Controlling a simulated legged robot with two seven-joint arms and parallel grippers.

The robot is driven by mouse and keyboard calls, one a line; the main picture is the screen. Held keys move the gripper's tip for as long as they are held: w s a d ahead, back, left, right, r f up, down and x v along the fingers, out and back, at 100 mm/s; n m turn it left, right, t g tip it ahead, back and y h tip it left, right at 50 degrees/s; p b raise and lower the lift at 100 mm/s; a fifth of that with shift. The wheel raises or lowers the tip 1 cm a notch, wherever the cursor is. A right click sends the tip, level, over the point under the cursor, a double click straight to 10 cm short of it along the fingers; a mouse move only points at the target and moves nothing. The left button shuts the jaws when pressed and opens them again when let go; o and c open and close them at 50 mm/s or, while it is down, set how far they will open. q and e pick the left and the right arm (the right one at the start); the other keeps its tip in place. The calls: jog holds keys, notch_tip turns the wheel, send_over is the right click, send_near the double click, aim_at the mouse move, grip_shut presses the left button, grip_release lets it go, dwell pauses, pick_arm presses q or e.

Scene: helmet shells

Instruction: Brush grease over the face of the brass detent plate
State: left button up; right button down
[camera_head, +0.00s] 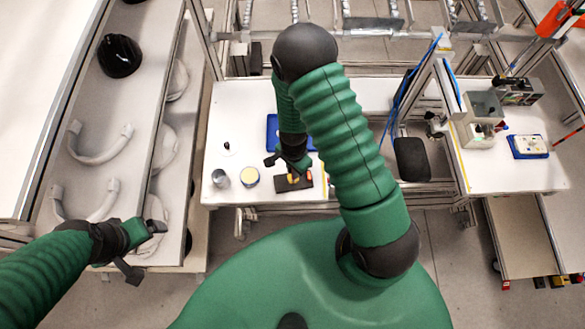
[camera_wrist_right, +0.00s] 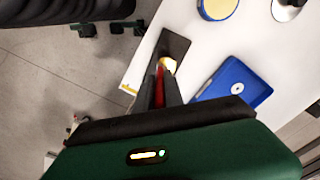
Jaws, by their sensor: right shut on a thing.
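My right gripper (camera_head: 299,166) is shut on a brush with a red handle (camera_wrist_right: 159,84), its fingers pointing down at the dark mat (camera_wrist_right: 174,46). The pale gold brass detent plate (camera_wrist_right: 168,64) shows just past the fingertips, partly hidden by them; whether the bristles touch it I cannot tell. In the head view brass (camera_head: 293,179) shows on the mat below the gripper. A round tin with a yellow face (camera_head: 250,176), likely the grease, stands left of the mat. My left gripper (camera_head: 150,227) is over the left shelf edge; its jaws are unclear.
A metal cup (camera_head: 221,178) stands left of the tin. A blue tray (camera_head: 272,133) lies behind the mat, partly hidden by my right arm. Pale curved bands (camera_head: 98,152) and a black helmet shell (camera_head: 119,56) lie on the left shelf. The right table (camera_head: 530,176) holds fixtures.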

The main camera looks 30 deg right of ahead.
jog(key=shift+r+p, duration=2.9)
jog(key=shift+r, duration=0.65)
jog(key=shift+f, duration=0.1)
jog(key=shift+f, duration=0.1)
jog(key=shift+w+f+b, duration=0.2)
jog(key=shift+f+b, duration=1.5)
jog(key=shift+f, duration=0.25)
jog(key=shift+s, duration=0.1)
jog(key=shift+f+b, duration=1.2)
jog(key=shift+f, duration=0.3)
jog(key=shift+r, duration=0.1)
